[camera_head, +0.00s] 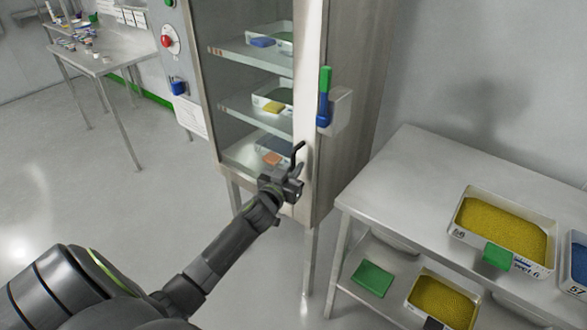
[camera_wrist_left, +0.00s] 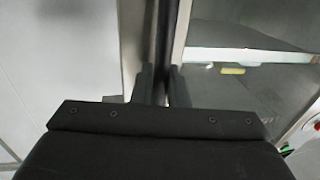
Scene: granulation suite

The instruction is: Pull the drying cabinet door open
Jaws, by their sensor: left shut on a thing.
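The drying cabinet (camera_head: 310,80) stands at the centre of the head view, with a glass-fronted door (camera_head: 225,88) showing several shelves behind it. A dark handle (camera_head: 298,152) is at the right edge of the door, low down. My left gripper (camera_head: 296,178) is at the handle, its fingers shut around it. In the left wrist view the two fingers (camera_wrist_left: 161,85) close on the dark vertical handle bar, beside the metal door frame (camera_wrist_left: 180,35). The door looks closed or nearly so; I cannot tell exactly. My right gripper is in neither view.
A steel table (camera_head: 400,190) at the right holds trays of yellow granules (camera_head: 503,228), with a lower shelf below. A red button (camera_head: 167,41) is on the panel left of the cabinet. A bench (camera_head: 105,62) stands far left. The floor in front of the cabinet at left is clear.

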